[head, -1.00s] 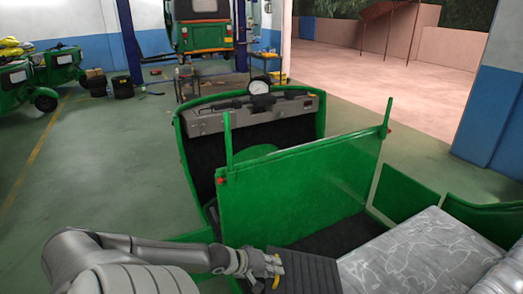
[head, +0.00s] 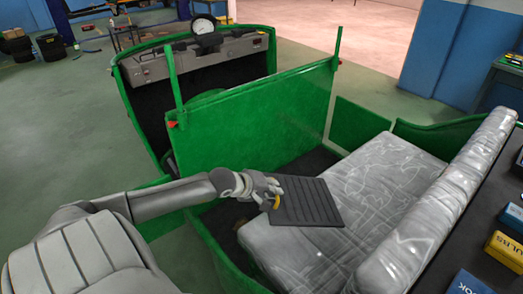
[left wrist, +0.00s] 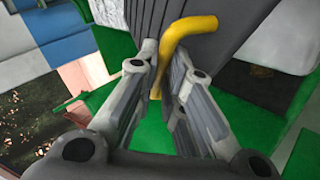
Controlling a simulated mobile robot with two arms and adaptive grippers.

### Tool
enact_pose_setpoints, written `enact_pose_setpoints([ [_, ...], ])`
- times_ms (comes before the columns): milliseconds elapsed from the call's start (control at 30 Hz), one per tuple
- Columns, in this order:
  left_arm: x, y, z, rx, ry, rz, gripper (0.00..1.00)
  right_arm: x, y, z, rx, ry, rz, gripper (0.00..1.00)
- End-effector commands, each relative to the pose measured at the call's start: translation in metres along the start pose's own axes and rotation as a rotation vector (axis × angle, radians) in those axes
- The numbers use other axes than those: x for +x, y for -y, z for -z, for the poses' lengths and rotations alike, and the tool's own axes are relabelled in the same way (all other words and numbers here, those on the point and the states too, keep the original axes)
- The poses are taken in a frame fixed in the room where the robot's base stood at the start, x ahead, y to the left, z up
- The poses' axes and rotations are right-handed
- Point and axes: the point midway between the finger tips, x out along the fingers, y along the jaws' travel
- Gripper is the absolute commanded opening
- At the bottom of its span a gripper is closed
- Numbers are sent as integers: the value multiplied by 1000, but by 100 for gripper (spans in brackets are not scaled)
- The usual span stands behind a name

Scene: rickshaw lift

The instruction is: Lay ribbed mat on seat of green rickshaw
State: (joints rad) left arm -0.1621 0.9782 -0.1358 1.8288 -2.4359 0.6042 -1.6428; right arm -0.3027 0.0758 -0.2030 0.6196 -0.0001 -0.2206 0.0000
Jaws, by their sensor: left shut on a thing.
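The ribbed mat (head: 308,203) is a dark grey ribbed panel. A yellow handle (left wrist: 186,36) is on its edge, and my left gripper (head: 270,192) is shut on that handle. The mat's near right part is over the left end of the seat (head: 365,190), which has grey patterned covering; I cannot tell whether they touch. In the left wrist view the mat (left wrist: 240,22) fills the top middle, beyond the fingers (left wrist: 165,75). The green rickshaw (head: 265,115) surrounds the seat, with a green partition in front. My right gripper is not in view.
A dark shelf or bench (head: 450,255) with small boxes, one yellow (head: 505,250), stands at the right behind the seat back (head: 445,205). The rickshaw's upright posts (head: 334,85) rise beyond the mat. Most of the seat is bare.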

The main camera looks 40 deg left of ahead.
Motion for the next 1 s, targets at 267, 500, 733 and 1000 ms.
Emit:
enact_pose_setpoints([
  [267,24,-27,-2,-1,-2,-8,0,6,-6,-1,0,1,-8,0],
  [500,45,-46,-5,-2,-1,-7,0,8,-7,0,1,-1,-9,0],
  [733,65,-65,-8,-2,0,-7,0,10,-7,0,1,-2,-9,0],
  [1000,88,-88,-11,-2,-1,-8,0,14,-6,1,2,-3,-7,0],
])
